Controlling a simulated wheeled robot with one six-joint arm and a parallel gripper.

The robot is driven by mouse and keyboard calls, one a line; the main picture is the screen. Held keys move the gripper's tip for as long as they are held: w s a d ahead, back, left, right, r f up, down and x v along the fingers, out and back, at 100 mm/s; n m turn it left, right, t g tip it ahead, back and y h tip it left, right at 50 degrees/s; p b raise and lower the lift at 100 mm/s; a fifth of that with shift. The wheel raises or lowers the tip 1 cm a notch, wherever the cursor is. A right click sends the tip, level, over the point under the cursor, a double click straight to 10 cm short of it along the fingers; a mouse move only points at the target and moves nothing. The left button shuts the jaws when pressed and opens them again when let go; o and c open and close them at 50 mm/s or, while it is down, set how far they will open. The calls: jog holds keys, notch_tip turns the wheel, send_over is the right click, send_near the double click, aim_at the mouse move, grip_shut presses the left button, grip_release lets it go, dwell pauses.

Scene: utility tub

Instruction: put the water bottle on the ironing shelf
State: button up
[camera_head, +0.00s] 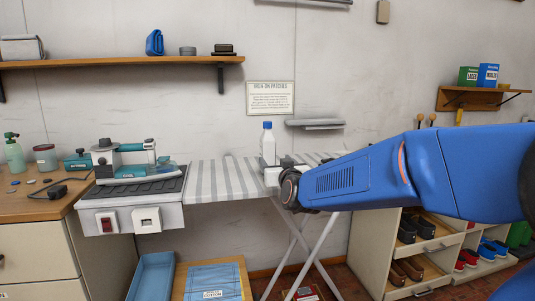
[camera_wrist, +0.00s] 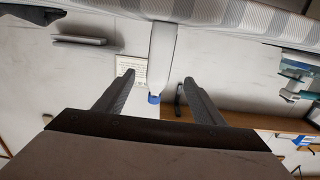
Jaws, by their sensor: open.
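The water bottle (camera_head: 268,146), white with a blue cap, stands upright on the striped ironing board (camera_head: 222,178). It also shows, inverted, in the wrist view (camera_wrist: 163,55). My gripper (camera_head: 275,172) is at the bottle's lower right in the head view, partly hiding its base. In the wrist view my gripper (camera_wrist: 159,77) is open, with one finger on each side of the bottle in the picture and gaps on both sides. I cannot tell how deep the bottle sits between them. A small grey wall shelf (camera_head: 315,124), likely the ironing shelf, hangs above the board and looks bare.
A heat-press-like machine (camera_head: 135,170) stands left of the board. A long wooden shelf (camera_head: 120,62) holds a blue jug (camera_head: 155,43) and other items. A notice (camera_head: 270,98) hangs on the wall. A cubby rack (camera_head: 420,250) with shoes stands right.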

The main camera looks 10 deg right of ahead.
aim_at(269, 152)
jog(key=w, duration=1.1)
jog(key=shift+w+r, duration=0.1)
jog(key=shift+w, duration=0.2)
jog(key=shift+r, duration=0.1)
jog(key=c, duration=1.6)
